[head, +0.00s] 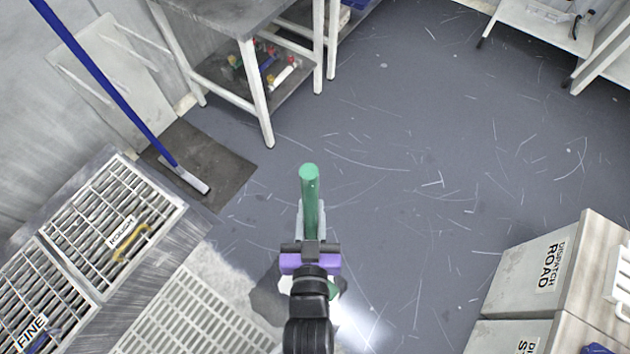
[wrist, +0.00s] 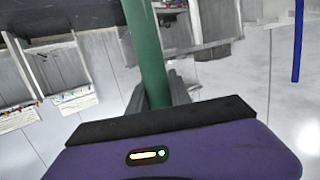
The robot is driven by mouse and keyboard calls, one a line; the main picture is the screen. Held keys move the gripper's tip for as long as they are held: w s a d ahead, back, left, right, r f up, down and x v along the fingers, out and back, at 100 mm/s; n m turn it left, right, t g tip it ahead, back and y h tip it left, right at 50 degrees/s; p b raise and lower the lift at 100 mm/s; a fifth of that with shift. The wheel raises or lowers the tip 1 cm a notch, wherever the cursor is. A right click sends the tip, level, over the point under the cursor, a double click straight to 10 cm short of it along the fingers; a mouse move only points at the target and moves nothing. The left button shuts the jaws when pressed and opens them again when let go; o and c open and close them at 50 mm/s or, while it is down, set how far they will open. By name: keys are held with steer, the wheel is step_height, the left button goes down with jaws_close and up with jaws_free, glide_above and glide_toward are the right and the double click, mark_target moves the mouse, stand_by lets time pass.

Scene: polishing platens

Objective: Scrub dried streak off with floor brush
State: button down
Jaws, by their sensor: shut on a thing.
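My gripper (head: 311,222) is shut on a green handle (head: 309,190), seen from above in the head view. The handle also shows in the wrist view (wrist: 146,50), running up between the fingers (wrist: 162,92). Its lower end and any brush head are mostly hidden behind my gripper and arm. A bit of green shows beside my wrist. A dark irregular patch (head: 266,302) lies on the floor just left of my wrist; I cannot tell whether it is a stain or a shadow. I cannot pick out a dried streak for sure among the many pale floor scratches.
A blue-handled tool (head: 115,90) leans at the left, its pale head on a dark mat (head: 225,170). Grated bins (head: 110,215) stand at lower left, a table (head: 225,22) at the top, and labelled boxes (head: 520,280) at lower right. The middle floor (head: 420,180) is clear.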

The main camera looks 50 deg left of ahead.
steer(key=shift+s+d, duration=0.2)
steer(key=shift+s, duration=0.7)
steer(key=shift+s, duration=0.15)
steer(key=shift+s+d+r, duration=0.1)
steer(key=shift+s+d, duration=0.1)
steer(key=shift+s, duration=0.6)
steer(key=shift+s+d+r, duration=0.1)
steer(key=shift+s+d, duration=0.1)
steer(key=shift+s, duration=0.7)
steer(key=shift+s+d+f, duration=0.1)
steer(key=shift+s+d, duration=0.1)
steer(key=shift+s, duration=0.6)
steer(key=shift+s+d+f, duration=0.1)
steer(key=shift+s+d, duration=0.1)
steer(key=shift+s, duration=0.55)
